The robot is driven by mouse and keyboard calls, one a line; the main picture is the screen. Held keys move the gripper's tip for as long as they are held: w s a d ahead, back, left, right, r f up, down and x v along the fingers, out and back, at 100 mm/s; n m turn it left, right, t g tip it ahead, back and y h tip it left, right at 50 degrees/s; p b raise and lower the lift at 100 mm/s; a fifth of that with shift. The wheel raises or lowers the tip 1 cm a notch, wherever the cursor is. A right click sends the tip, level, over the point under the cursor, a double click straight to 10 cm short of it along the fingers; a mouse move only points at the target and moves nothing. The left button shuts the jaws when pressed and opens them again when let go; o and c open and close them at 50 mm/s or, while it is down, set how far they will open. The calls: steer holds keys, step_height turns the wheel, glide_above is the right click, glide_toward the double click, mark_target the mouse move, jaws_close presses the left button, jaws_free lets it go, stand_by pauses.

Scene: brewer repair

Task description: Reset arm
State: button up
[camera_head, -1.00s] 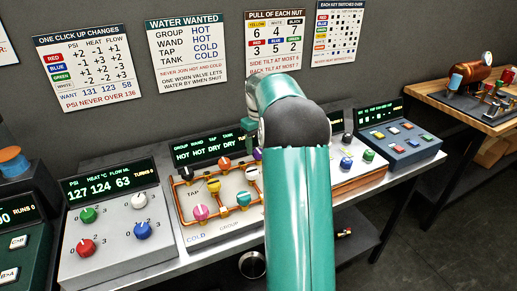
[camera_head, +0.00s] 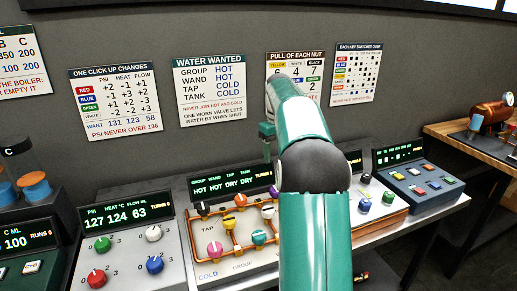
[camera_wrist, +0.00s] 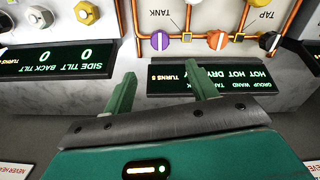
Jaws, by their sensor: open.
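My teal arm (camera_head: 312,165) rises through the middle of the head view, bent back toward the wall above the bench. In the wrist view, my gripper (camera_wrist: 161,88) has its two green fingers spread wide apart with nothing between them. The fingers point toward the panels on the bench. The right finger overlaps the water panel's display (camera_wrist: 218,78), which appears upside down. In the head view most of the gripper is hidden behind the arm.
The water panel with colored knobs (camera_head: 236,222) reads HOT HOT DRY DRY. Left of it is the PSI/heat/flow panel (camera_head: 127,216), reading 127 124 63. A blue key panel (camera_head: 410,189) stands at right. Posters (camera_head: 210,90) hang on the wall. A wooden table (camera_head: 450,130) is far right.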

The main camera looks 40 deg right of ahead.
steer(key=s+a+r+t+h, duration=0.1)
steer(key=s+a+r, duration=0.25)
steer(key=a, duration=0.75)
steer(key=s+a+r+t, duration=0.25)
steer(key=s+a, duration=0.25)
steer(key=a, duration=0.7)
steer(key=s+a+f+t, duration=0.1)
steer(key=s+a+f, duration=0.3)
steer(key=s+a, duration=0.2)
steer(key=s+a+f+t+y, duration=0.1)
steer(key=s+a+f, duration=0.3)
steer(key=s+a, duration=0.3)
steer(key=s, duration=0.3)
steer(key=shift+s+a+f+n, duration=0.2)
steer(key=shift+s+n, duration=0.05)
steer(key=shift+n, duration=0.15)
